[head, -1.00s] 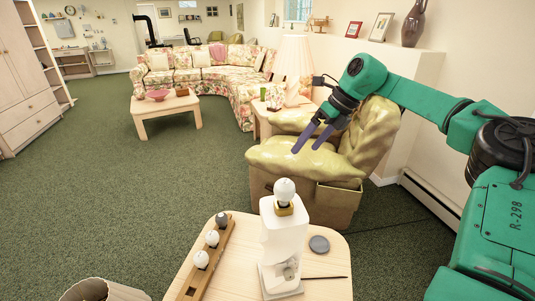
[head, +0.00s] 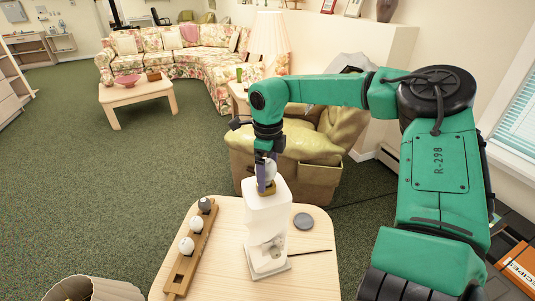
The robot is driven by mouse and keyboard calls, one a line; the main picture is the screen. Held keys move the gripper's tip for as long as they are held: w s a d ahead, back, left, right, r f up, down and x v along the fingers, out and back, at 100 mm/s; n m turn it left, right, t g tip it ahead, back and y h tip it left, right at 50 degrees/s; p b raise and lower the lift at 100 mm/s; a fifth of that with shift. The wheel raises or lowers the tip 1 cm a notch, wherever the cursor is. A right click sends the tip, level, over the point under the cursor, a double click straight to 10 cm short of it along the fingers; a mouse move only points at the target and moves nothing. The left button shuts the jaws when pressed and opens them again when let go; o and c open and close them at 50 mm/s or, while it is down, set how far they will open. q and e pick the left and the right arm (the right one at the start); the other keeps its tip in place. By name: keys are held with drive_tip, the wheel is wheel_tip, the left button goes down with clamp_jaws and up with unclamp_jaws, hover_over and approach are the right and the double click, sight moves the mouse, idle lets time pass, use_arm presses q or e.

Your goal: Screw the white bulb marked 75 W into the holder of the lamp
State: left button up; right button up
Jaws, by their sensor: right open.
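A white lamp body (head: 266,215) stands on the small light wood table (head: 318,262). A white bulb (head: 269,174) sits upright in the brass-coloured holder (head: 266,190) on its top. My right gripper (head: 266,178) points down over the holder. Its dark fingers are open, and the bulb shows between them; I cannot tell whether they touch it. A wooden rack (head: 183,264) left of the lamp holds a dark grey bulb (head: 205,205) at its far end and two white bulbs, a middle one (head: 196,223) and a nearer one (head: 187,246). No wattage marks are readable. My left gripper is not in view.
A grey disc (head: 303,220) and a thin dark stick (head: 311,252) lie right of the lamp. A bin (head: 95,290) stands at the lower left. A green-yellow armchair (head: 300,145) is close behind the table. Open carpet (head: 120,185) lies to the left.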

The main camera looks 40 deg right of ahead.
drive_tip(key=shift+f, duration=0.25)
drive_tip(key=c, duration=1.2)
drive_tip(key=shift+o, duration=0.2)
drive_tip(key=m, duration=0.9)
drive_tip(key=shift+a, duration=0.15)
drive_tip(key=m, duration=0.5)
drive_tip(key=shift+a, duration=0.1)
drive_tip(key=m, duration=0.5)
drive_tip(key=shift+w, duration=0.1)
drive_tip(key=m, duration=0.6)
drive_tip(key=shift+a, duration=0.1)
drive_tip(key=m, duration=0.5)
drive_tip(key=shift+w+f, duration=0.1)
drive_tip(key=shift+w, duration=0.05)
drive_tip(key=m, duration=0.4)
drive_tip(key=shift+w+m, duration=0.1)
drive_tip(key=shift+m, duration=0.2)
drive_tip(key=m, duration=0.4)
drive_tip(key=shift+m, duration=0.3)
